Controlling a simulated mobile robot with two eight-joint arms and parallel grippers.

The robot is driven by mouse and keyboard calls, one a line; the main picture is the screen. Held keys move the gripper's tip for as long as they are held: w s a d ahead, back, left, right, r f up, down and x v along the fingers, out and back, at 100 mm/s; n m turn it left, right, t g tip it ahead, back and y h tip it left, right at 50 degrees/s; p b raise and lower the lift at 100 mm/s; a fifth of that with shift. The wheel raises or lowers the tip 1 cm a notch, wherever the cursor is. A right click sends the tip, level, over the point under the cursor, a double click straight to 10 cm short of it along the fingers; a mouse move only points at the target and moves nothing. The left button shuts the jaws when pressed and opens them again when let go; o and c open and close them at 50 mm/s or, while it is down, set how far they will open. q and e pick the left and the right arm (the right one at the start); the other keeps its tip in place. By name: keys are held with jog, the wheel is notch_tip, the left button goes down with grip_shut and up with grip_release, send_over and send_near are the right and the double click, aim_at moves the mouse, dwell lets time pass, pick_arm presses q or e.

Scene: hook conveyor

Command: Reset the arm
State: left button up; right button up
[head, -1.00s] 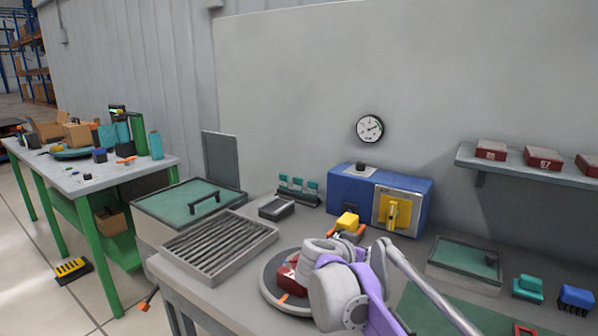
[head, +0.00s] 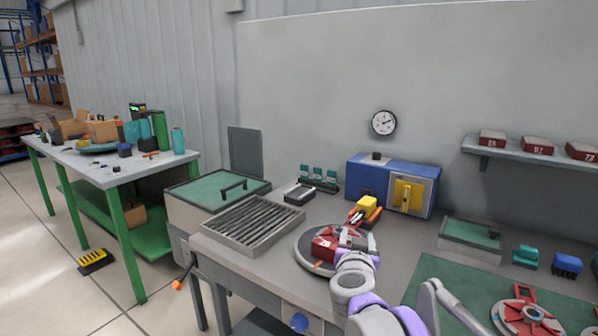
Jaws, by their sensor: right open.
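My right gripper (head: 356,240) is open at the end of my white and purple arm, in the lower middle of the head view. It is over the right side of a round grey turntable (head: 303,258), close beside a red block (head: 325,243) on it. I cannot tell whether the gripper touches the block. No held thing shows between the fingers, though they are small and partly hidden by my wrist. My left gripper is not in view.
A slatted tray (head: 252,240) and a green-lidded box (head: 190,202) stand left of the turntable. A yellow-topped orange item (head: 366,206) lies behind it, before a blue machine (head: 367,180). A green mat (head: 450,282) with red-framed parts (head: 528,312) is at right.

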jog(key=s+a+f+n+g+y, duration=0.2)
jog(key=s+f+n+y, duration=0.15)
jog(key=s+f, duration=0.35)
jog(key=s+a+f+n+g+y, duration=0.25)
jog(key=s+f+y, duration=0.2)
jog(key=s, duration=0.55)
jog(key=s+d+f+m+g+h, duration=0.1)
jog(key=s+d+f+g+h, duration=0.3)
jog(key=s+f, duration=0.65)
jog(key=s+d+f+m+g+h, duration=0.1)
jog(key=s+d+f+g, duration=0.3)
jog(key=s+f, duration=0.7)
pick_arm(q)
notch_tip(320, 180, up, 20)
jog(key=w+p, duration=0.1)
jog(key=p, duration=1.6)
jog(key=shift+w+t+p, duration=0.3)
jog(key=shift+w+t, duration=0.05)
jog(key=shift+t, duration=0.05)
pick_arm(e)
notch_tip(320, 180, up, 21)
jog(key=w+d+t, duration=0.1)
jog(key=t, duration=0.1)
jog(key=shift+w+r, duration=0.2)
jog(key=shift+w, duration=0.05)
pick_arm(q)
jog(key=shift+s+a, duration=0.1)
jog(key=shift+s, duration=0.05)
pick_arm(e)
jog(key=shift+s, duration=0.15)
